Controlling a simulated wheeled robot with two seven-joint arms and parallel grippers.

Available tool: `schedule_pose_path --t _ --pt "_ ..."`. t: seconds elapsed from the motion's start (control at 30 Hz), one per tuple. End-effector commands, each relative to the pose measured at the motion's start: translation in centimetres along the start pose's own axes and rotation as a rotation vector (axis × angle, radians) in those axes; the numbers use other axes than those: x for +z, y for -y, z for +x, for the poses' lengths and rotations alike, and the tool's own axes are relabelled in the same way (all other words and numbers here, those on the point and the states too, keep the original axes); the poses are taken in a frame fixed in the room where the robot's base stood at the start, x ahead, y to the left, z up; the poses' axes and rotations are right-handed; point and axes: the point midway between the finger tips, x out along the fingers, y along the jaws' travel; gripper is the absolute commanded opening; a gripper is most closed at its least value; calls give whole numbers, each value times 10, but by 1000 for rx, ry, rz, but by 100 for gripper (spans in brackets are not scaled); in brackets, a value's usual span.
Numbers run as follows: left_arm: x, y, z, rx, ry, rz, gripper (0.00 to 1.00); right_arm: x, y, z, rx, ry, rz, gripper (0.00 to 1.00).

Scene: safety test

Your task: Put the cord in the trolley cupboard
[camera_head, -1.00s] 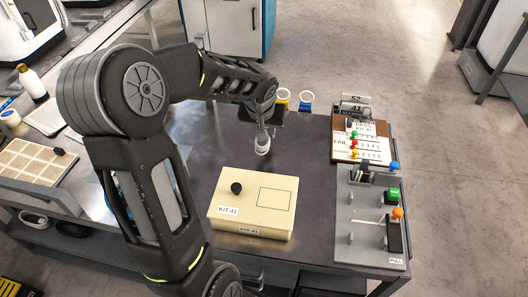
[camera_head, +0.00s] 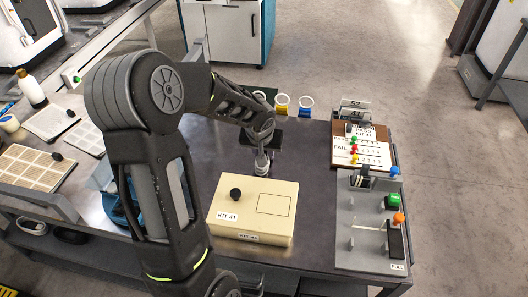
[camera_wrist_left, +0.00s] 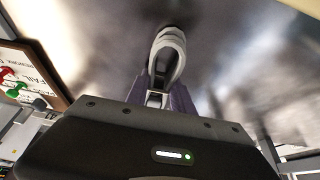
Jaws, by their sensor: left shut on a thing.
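My left gripper (camera_head: 262,152) reaches over the dark table, just behind the cream KIT 41 box (camera_head: 265,228). It is shut on a pale grey looped thing (camera_head: 262,166), which looks like the cord. In the left wrist view the pale loop (camera_wrist_left: 168,52) stands out between the fingers, over a blurred grey surface. Whether it touches the table or box is unclear. A white cupboard (camera_head: 223,35) with a dark handle and teal side stands beyond the table; I cannot tell if it is the trolley cupboard. My right gripper is not in view.
A PASS/FAIL board (camera_head: 362,150) with coloured pins and a grey fixture panel (camera_head: 365,235) stand at the right. A blue thing is partly hidden behind my arm. Open floor (camera_head: 445,190) lies right of the table.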

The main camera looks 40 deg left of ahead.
Motion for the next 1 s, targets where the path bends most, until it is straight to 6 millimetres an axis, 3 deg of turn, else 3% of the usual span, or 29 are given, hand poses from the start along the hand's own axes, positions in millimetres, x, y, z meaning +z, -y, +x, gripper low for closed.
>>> schedule_pose_path --t 0.23,0.27,0.5,0.83,1.0 --pt "1 0 4 0 -1 1 0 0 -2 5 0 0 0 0" --pt "1 0 3 -1 0 1 30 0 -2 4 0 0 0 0" --pt "1 0 2 -1 1 1 50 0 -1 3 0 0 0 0" --pt "0 0 0 -1 1 0 50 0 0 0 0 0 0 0" --pt "-2 0 -14 -1 -3 0 50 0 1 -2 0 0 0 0"
